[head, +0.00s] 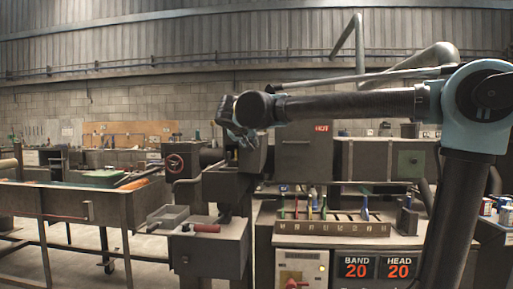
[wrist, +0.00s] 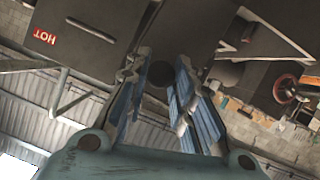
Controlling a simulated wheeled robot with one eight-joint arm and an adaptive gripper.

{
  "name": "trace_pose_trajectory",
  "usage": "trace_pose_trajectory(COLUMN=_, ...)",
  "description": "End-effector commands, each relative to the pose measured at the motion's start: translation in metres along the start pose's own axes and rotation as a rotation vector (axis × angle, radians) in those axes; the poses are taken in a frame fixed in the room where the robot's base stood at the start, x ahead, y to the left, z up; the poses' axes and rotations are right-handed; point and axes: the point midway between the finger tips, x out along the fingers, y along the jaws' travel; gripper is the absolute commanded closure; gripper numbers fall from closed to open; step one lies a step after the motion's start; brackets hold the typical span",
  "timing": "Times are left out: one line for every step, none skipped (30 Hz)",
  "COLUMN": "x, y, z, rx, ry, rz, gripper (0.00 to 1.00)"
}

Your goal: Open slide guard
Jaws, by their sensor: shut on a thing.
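My gripper (head: 236,141) is at the front of the dark machine, left of the panel marked HOT (head: 305,148). In the wrist view, the blue-padded fingers of my gripper (wrist: 158,95) stand on either side of a dark round knob (wrist: 161,74) and are shut on it. The knob sits by a dark flat plate (wrist: 188,30), which looks like the slide guard. In the head view my gripper and arm partly cover this dark box-like part (head: 253,158), and the knob cannot be made out.
A bench with a rack of coloured-handled tools (head: 330,228) and BAND and HEAD displays (head: 377,268) stands below right. A metal trough (head: 75,205) is at left.

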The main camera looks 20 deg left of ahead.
Motion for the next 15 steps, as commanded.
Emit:
trace_pose_trajectory(x=-0.002, y=-0.006, z=-0.004, rx=-0.032, ry=0.002, rz=0.011, gripper=1.00)
trace_pose_trajectory(x=-0.002, y=-0.008, z=-0.006, rx=-0.051, ry=0.002, rz=0.020, gripper=1.00)
trace_pose_trajectory(x=-0.003, y=-0.011, z=-0.007, rx=-0.075, ry=0.003, rz=0.030, gripper=1.00)
trace_pose_trajectory(x=-0.003, y=-0.013, z=-0.008, rx=-0.090, ry=0.003, rz=0.037, gripper=1.00)
trace_pose_trajectory(x=-0.004, y=-0.015, z=-0.009, rx=-0.105, ry=0.003, rz=0.042, gripper=1.00)
trace_pose_trajectory(x=-0.004, y=-0.017, z=-0.010, rx=-0.120, ry=0.003, rz=0.048, gripper=1.00)
trace_pose_trajectory(x=-0.004, y=-0.018, z=-0.011, rx=-0.130, ry=0.002, rz=0.053, gripper=1.00)
trace_pose_trajectory(x=-0.004, y=-0.018, z=-0.011, rx=-0.138, ry=0.002, rz=0.056, gripper=1.00)
trace_pose_trajectory(x=-0.005, y=-0.019, z=-0.012, rx=-0.146, ry=0.001, rz=0.060, gripper=1.00)
trace_pose_trajectory(x=-0.005, y=-0.019, z=-0.012, rx=-0.149, ry=0.001, rz=0.061, gripper=1.00)
trace_pose_trajectory(x=-0.005, y=-0.020, z=-0.012, rx=-0.152, ry=0.001, rz=0.062, gripper=1.00)
trace_pose_trajectory(x=-0.005, y=-0.020, z=-0.012, rx=-0.153, ry=0.001, rz=0.063, gripper=1.00)
trace_pose_trajectory(x=-0.005, y=-0.020, z=-0.012, rx=-0.153, ry=0.001, rz=0.063, gripper=1.00)
trace_pose_trajectory(x=-0.005, y=-0.020, z=-0.012, rx=-0.153, ry=0.001, rz=0.063, gripper=1.00)
trace_pose_trajectory(x=-0.005, y=-0.020, z=-0.012, rx=-0.153, ry=0.001, rz=0.063, gripper=1.00)
